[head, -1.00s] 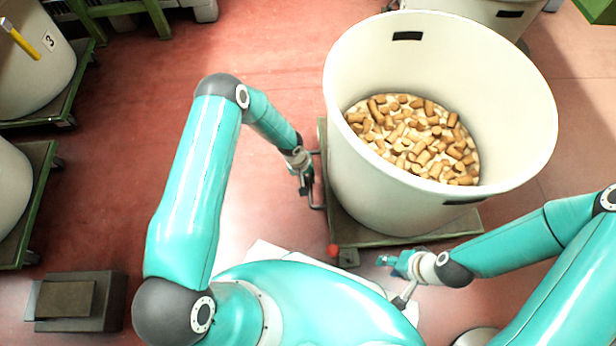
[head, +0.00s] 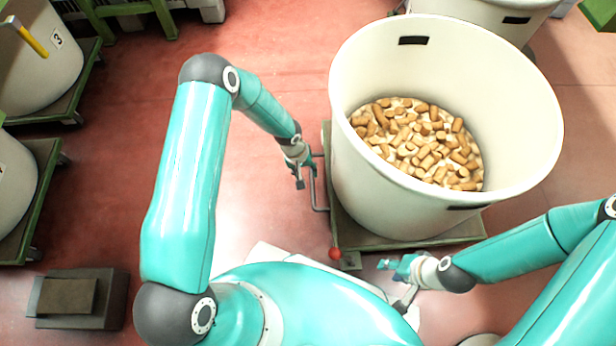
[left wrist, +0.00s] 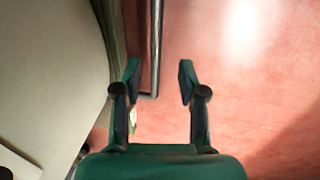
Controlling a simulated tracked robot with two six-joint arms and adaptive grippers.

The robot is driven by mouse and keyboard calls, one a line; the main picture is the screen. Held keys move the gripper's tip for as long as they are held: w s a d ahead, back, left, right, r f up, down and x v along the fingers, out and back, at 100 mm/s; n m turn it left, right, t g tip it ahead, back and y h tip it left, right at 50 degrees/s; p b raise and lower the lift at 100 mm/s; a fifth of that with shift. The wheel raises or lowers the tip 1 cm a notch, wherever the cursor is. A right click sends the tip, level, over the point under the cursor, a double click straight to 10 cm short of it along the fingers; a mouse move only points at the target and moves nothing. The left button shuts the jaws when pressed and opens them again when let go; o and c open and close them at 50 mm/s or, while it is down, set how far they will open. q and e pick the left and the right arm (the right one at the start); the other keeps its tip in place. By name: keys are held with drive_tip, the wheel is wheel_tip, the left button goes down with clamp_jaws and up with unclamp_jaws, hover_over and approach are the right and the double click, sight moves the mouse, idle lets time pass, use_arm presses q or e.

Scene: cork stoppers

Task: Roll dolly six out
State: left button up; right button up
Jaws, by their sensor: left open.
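The dolly (head: 352,226) is a low green platform carrying a large white bin (head: 380,185) partly filled with cork stoppers (head: 425,145). A grey bar handle (head: 317,206) sticks out from its left side. No number six is visible. My left gripper (head: 299,182) is open beside this handle. In the left wrist view the handle bar (left wrist: 155,45) runs between the open fingers of my left gripper (left wrist: 159,78), nearer the left finger, with neither finger visibly closed on it. My right gripper (head: 386,264) is near the dolly's front edge; its fingers are too small to judge.
A red ball-shaped knob (head: 335,253) is at the dolly's near left corner. Other bins on green dollies stand at the left, one marked 3 (head: 57,40), and another bin (head: 480,22) stands behind. A grey block (head: 75,298) lies front left. Red floor between is clear.

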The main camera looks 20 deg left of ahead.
use_arm(q)
wheel_tip(320, 180, up, 6)
drive_tip(key=a, duration=0.1)
drive_tip(key=shift+s, duration=0.3)
